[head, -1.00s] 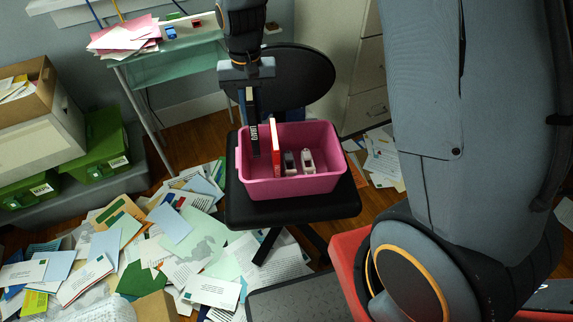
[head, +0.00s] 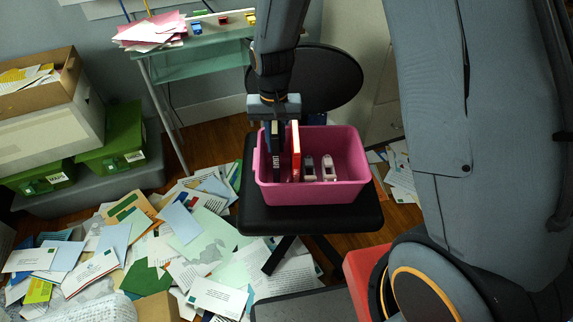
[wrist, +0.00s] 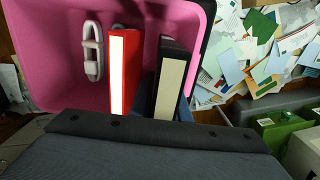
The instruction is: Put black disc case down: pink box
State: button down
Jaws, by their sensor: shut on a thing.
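The pink box (head: 335,192) stands on the black seat of a chair. The black disc case (head: 277,160) is upright inside the left part of the box. My gripper (head: 272,128) comes down from above and is shut on the case's upper part. In the wrist view, the black case (wrist: 171,82) shows its pale edge strip, within the pink box (wrist: 60,88). The case's bottom is hidden by the box wall, so I cannot tell whether it touches the floor of the box.
A red case (head: 296,152) stands upright just right of the black one, with a narrow gap. The box's right end is free. The round black chair back (head: 335,75) rises behind. Papers (head: 190,240) litter the floor.

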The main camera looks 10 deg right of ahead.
jog(key=shift+f+b, duration=0.3)
jog(key=shift+f, duration=2.8)
jog(key=shift+f, duration=0.15)
jog(key=c, duration=1.7)
grip_release()
